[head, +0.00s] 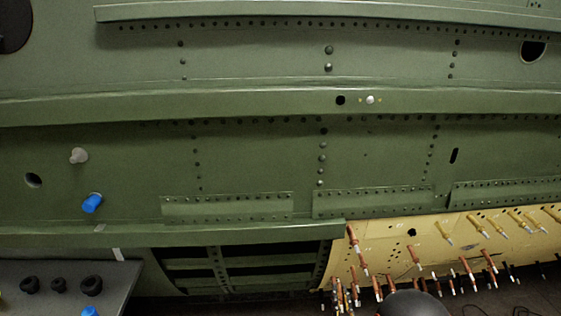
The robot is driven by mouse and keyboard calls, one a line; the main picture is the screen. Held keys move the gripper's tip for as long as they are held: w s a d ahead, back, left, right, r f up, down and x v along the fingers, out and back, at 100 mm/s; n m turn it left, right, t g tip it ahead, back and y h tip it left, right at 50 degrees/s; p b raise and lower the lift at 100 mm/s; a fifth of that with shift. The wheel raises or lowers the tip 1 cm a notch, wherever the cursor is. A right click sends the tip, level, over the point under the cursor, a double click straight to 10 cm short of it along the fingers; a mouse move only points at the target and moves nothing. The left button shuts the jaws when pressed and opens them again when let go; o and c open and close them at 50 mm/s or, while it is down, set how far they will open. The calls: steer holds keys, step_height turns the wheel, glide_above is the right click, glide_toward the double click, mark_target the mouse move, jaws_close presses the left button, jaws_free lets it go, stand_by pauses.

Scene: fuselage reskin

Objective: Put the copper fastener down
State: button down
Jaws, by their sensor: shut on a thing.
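Several copper-coloured fasteners stick out of the yellow skin panel (385,240) at the lower right in the head view. One copper fastener (357,246) stands near the panel's upper left corner, and others (468,272) sit farther right. More are bunched at the bottom edge. I cannot tell which one the task means. A dark rounded shape (412,304) at the bottom edge hides part of the panel; it may be part of my arm. My gripper's fingers do not show, so anything they hold is hidden from this view.
The green fuselage skin (250,150) fills most of the view. A blue plug (92,203) and a pale plug (78,156) stick out at left. A grey surface (60,305) with black knobs (58,285) is at lower left. A dark framed opening (240,265) lies beside the yellow panel.

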steer(key=shift+r, duration=0.9)
steer(key=shift+s+r, duration=0.1)
steer(key=shift+s, duration=0.2)
steer(key=s+f, duration=0.4)
steer(key=f, duration=0.4)
steer(key=shift+s, duration=0.4)
steer(key=shift+s, duration=0.1)
